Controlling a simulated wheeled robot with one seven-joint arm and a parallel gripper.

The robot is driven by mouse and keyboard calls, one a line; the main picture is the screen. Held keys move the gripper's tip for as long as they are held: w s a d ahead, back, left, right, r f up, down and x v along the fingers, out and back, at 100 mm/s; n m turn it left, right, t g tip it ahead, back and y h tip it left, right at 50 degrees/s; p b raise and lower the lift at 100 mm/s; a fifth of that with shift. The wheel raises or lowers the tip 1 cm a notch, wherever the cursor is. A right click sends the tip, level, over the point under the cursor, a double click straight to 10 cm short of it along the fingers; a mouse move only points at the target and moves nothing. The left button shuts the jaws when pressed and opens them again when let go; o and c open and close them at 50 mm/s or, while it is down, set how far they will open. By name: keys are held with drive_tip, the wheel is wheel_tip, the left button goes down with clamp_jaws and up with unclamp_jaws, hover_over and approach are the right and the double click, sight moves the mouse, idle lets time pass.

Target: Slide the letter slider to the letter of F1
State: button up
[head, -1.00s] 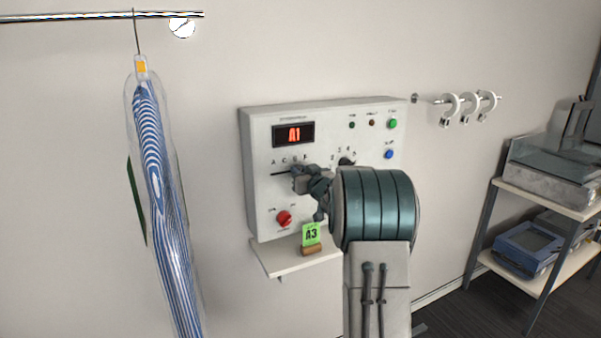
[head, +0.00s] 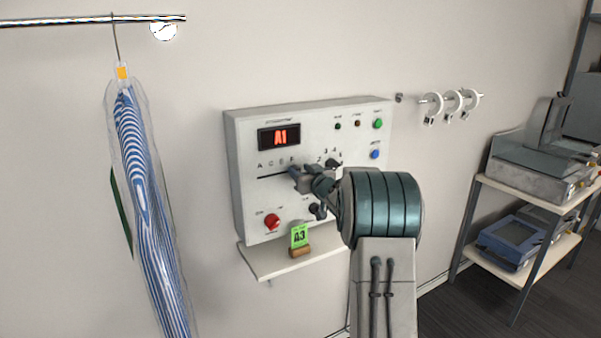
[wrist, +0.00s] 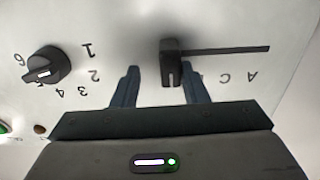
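The control panel (head: 245,200) hangs on the wall, and its red display (head: 280,138) reads A1. The letter row starts with A and C at the left, above the dark slider slot (head: 270,177). My gripper (head: 296,179) is at the right part of this slot and hides the knob in the head view. In the inverted wrist view, the black slider knob (wrist: 171,62) stands between the open fingers of my gripper (wrist: 160,80), close to the right finger. The slot runs from the knob to the right, past C and A. Contact cannot be told.
A numbered rotary dial (wrist: 45,65) is left of the fingers in the wrist view. The panel has a red knob (head: 272,222) and a blue button (head: 375,154). A green A3 card (head: 299,236) stands on the small shelf (head: 275,262). A bagged striped garment (head: 145,200) hangs at left.

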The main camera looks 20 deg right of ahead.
drive_tip(key=shift+a, duration=0.35)
drive_tip(key=s+d+b, duration=0.1)
drive_tip(key=s+b, duration=0.2)
drive_tip(key=s, duration=1)
drive_tip(key=shift+s+d, duration=0.35)
drive_tip(key=shift+d, duration=0.05)
drive_tip(key=s+a+f+g, duration=0.4)
drive_tip(key=s+a, duration=0.3)
drive_tip(key=s, duration=0.4)
drive_tip(key=s+a+f+g+h, duration=0.1)
drive_tip(key=s+a+f+g, duration=0.4)
drive_tip(key=s, duration=0.6)
drive_tip(key=s+a+f+m+g, duration=0.1)
drive_tip(key=s+a+f+g, duration=0.3)
drive_tip(key=s+a, duration=0.5)
drive_tip(key=s+g, duration=0.2)
drive_tip(key=shift+s+f+h, duration=0.2)
drive_tip(key=shift+s+h, duration=0.15)
drive_tip(key=shift+h, duration=0.05)
idle(2.3)
